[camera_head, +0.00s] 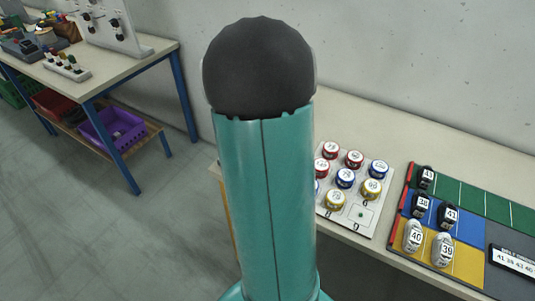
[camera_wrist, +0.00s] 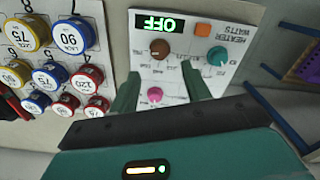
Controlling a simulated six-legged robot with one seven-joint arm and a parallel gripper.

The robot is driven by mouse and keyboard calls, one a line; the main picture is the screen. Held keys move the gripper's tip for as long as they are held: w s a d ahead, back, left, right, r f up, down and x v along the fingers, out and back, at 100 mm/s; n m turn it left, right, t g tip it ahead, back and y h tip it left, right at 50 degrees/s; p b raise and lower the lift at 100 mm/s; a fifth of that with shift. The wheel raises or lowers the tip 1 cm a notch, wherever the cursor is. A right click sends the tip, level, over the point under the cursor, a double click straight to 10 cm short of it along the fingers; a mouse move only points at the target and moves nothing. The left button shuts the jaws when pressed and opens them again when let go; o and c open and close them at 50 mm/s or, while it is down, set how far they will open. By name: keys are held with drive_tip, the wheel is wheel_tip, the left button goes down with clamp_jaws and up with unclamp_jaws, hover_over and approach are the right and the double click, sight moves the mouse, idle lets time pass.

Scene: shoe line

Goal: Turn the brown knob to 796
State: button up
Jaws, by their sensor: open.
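The brown knob (camera_wrist: 159,49) sits on a white control panel (camera_wrist: 185,72) in the wrist view, which shows the panel upside down. A green-lit display (camera_wrist: 160,22) beside the knob reads OFF. My gripper (camera_wrist: 165,82) is open and empty, its two green fingers apart in front of the panel. The brown knob lies beyond the fingertips, between their lines, and nothing grips it. In the head view my arm stands in front, and the panel is not visible there.
The panel also carries a teal knob (camera_wrist: 217,56), a pink knob (camera_wrist: 154,95) and an orange square (camera_wrist: 203,29). A board of numbered cans (camera_head: 345,190) lies beside it. A coloured board with numbered shoes (camera_head: 468,262) is at right. Another table (camera_head: 110,78) stands at left.

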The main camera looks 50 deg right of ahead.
wheel_tip(320, 180, up, 7)
drive_tip(key=shift+a, duration=0.1)
idle(0.7)
drive_tip(key=w+a+r+n+t, duration=0.1)
drive_tip(key=w+a+r+n, duration=0.1)
drive_tip(key=a, duration=0.4)
drive_tip(key=w+a+r+n+t, duration=0.1)
drive_tip(key=w+a+r+n, duration=0.1)
drive_tip(key=a, duration=0.3)
drive_tip(key=s+a+r+n+t, duration=0.1)
drive_tip(key=s+a+n, duration=0.1)
drive_tip(key=a, duration=0.6)
drive_tip(key=s+a+r+n+t, duration=0.1)
drive_tip(key=a+n, duration=0.3)
drive_tip(key=a, duration=0.5)
drive_tip(key=s+a+r+n+t, duration=0.1)
drive_tip(key=s+a+r+n, duration=0.1)
drive_tip(key=a, duration=0.6)
drive_tip(key=shift+s+a+n+t, duration=0.15)
drive_tip(key=shift+s+n+t, duration=0.15)
drive_tip(key=shift+s+n, duration=0.5)
drive_tip(key=shift+s, duration=0.15)
drive_tip(key=shift+c, duration=1.3)
